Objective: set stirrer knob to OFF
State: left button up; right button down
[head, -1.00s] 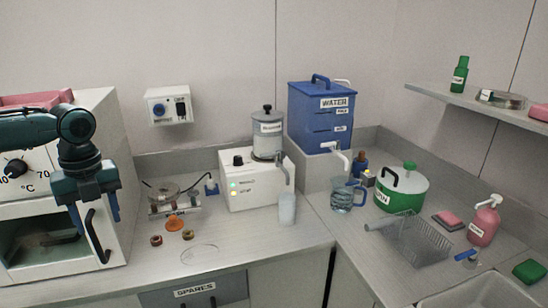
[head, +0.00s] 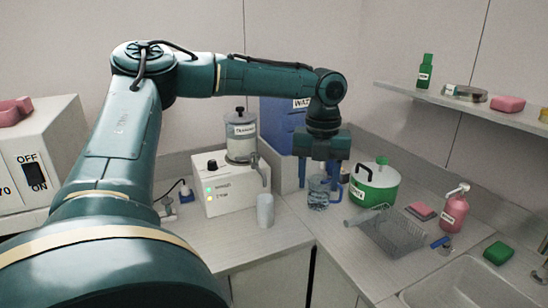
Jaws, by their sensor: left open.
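A white box (head: 231,199) with green lights stands on the counter, with a grey canister (head: 241,140) on top. A small black knob (head: 212,165) shows on its upper left; I take it to be the stirrer knob, but no readable label confirms this. Its setting is too small to read. My left gripper (head: 318,180) is open and points down, to the right of the box and away from the knob. Its fingers stand in front of or around the top of a blue jug (head: 318,199); I cannot tell whether they touch it. My right gripper is not in view.
My left arm hides much of the left counter. A blue water tank (head: 276,115) stands behind the gripper. A green pot (head: 374,193), a wire basket (head: 392,232) and a pink bottle (head: 454,212) stand right. A white cup (head: 265,211) stands before the box.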

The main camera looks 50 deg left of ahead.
aim_at(211, 163)
jog(key=j+z, duration=0.1)
jog(key=z, duration=0.8)
jog(key=k+j+z, duration=0.1)
jog(key=z, duration=0.85)
jog(key=k+j+z, duration=0.1)
jog(key=z, duration=0.8)
jog(key=k+u, duration=0.15)
jog(key=u, duration=0.25)
jog(key=k+j+u, duration=0.1)
jog(key=u, duration=0.7)
jog(key=j+u, duration=0.1)
jog(key=u, duration=0.3)
jog(key=j+u, duration=0.1)
jog(key=u, duration=0.65)
jog(key=i+j+u, duration=0.15)
jog(key=u, duration=0.25)
jog(key=i+j+u, duration=0.2)
jog(key=u, duration=0.2)
jog(key=i+j+u, duration=0.1)
jog(key=u, duration=0.3)
jog(key=i+l, duration=0.05)
jog(key=i, duration=0.05)
